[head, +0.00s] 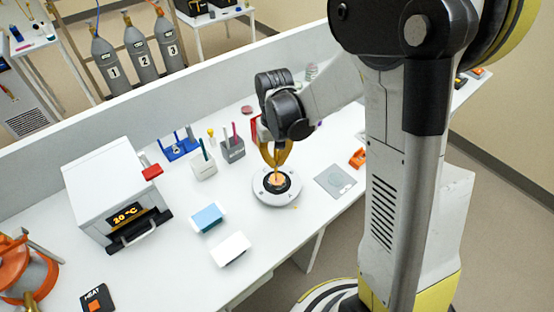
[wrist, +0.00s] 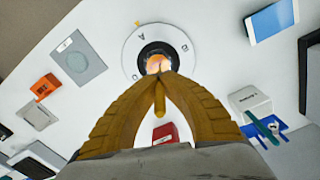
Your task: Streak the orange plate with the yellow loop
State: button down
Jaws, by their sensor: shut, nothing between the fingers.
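The orange plate (head: 278,181) sits on a round white device with a dark centre (head: 268,194). The plate also shows in the wrist view (wrist: 157,62), partly covered by my fingertips. My gripper (head: 275,166) is shut, pointing down just above the plate; I cannot tell whether it touches. In the wrist view its two yellow-brown fingers (wrist: 160,75) meet at the tips. A short yellow piece (wrist: 159,97) shows between the finger bases; I cannot tell what it is. A small yellow-topped item (head: 211,132) stands behind the cups; I cannot tell whether it is the yellow loop.
A white cup with a green stick (head: 203,169) and a grey cup with a pink stick (head: 232,154) stand left of my gripper. A blue rack (head: 180,149), a blue-and-white box (head: 207,218), a white box (head: 231,249) and a grey mat (head: 335,182) surround the device.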

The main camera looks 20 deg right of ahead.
jog(key=shift+s+a, duration=0.15)
jog(key=shift+a, duration=0.4)
dwell(0.4)
jog(key=shift+w+a+b, duration=0.15)
jog(key=shift+w+b, duration=0.15)
jog(key=shift+w, duration=0.1)
jog(key=shift+w+d+b, duration=0.25)
jog(key=shift+d, duration=0.5)
jog(key=shift+w+d+b, duration=0.25)
jog(key=shift+d, duration=0.5)
dwell(1.6)
notch_tip(320, 180, up, 6)
jog(key=p, duration=0.4)
dwell(0.4)
